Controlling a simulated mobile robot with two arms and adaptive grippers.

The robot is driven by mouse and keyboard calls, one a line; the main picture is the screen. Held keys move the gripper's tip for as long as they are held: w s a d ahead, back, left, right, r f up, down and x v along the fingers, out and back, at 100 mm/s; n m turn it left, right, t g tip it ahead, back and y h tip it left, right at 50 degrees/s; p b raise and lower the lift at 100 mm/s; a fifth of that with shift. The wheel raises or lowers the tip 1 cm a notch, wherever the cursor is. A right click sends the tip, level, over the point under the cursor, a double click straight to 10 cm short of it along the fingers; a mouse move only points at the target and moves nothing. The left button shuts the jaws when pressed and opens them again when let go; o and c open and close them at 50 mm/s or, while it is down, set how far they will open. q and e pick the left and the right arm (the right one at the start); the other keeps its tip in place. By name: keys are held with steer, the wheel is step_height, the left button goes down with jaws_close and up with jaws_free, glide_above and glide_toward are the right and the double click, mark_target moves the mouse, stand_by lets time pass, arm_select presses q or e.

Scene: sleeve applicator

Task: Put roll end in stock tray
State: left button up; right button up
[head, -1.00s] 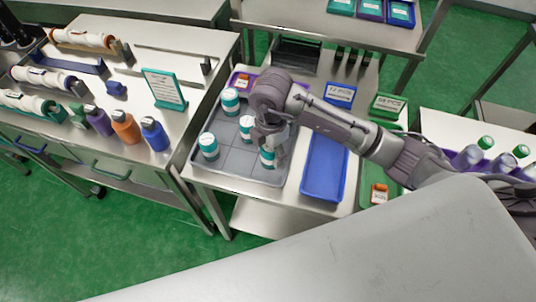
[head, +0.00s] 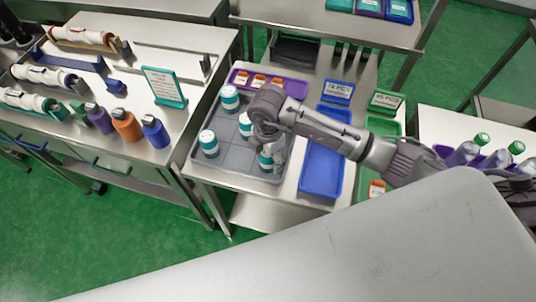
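My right gripper (head: 268,150) points down over the front right of a grey divided tray (head: 234,170). A white and teal cylinder (head: 265,161) is at its fingers, partly hidden by them. I cannot tell whether the fingers are shut on it. Similar cylinders stand in the tray at the back left (head: 230,97), at the front left (head: 208,143) and near the middle (head: 245,124), the last partly behind my wrist. I cannot tell which thing is the roll end or which tray is the stock tray. My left gripper is not in view.
A purple tray (head: 297,90) with orange-and-white items lies behind the grey tray. An empty blue tray (head: 320,182) lies to its right, beside a green tray (head: 361,187). The left bench holds white rolls (head: 40,76), coloured bottles (head: 126,125) and a teal sign (head: 163,86).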

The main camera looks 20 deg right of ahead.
steer(key=shift+r, duration=0.65)
step_height(320, 180, up, 10)
steer(key=shift+f+b, duration=0.1)
steer(key=shift+b, duration=0.8)
steer(key=shift+r, duration=0.6)
